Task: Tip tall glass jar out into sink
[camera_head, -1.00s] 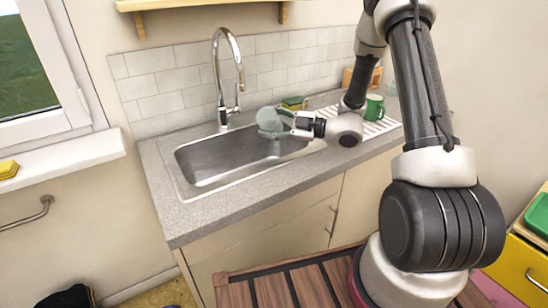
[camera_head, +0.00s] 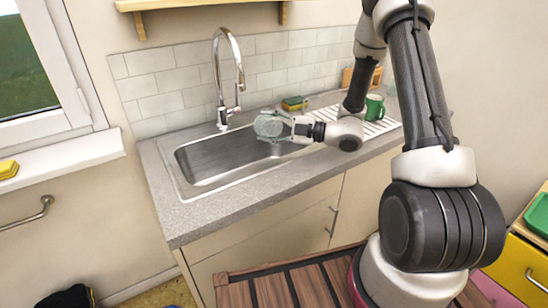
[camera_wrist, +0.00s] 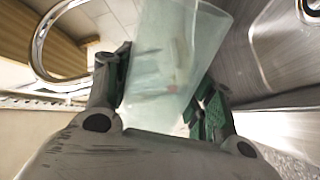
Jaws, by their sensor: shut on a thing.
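The tall glass jar (camera_head: 269,126) is a pale greenish clear vessel over the right part of the metal sink (camera_head: 215,157). My gripper (camera_head: 292,130) is shut on it from the right. In the wrist view the jar (camera_wrist: 175,60) stands tilted between the green-padded fingers of my gripper (camera_wrist: 165,95). In the head view its round end faces the camera, so the jar appears tipped well over. A small reddish spot shows through its glass, too blurred to identify. I cannot tell whether anything is inside.
A tall curved faucet (camera_head: 225,80) stands behind the sink. A sponge (camera_head: 293,103) lies at the back of the counter. A green mug (camera_head: 375,106) stands on the white drying rack (camera_head: 378,127) at right. The counter front (camera_head: 215,222) is clear.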

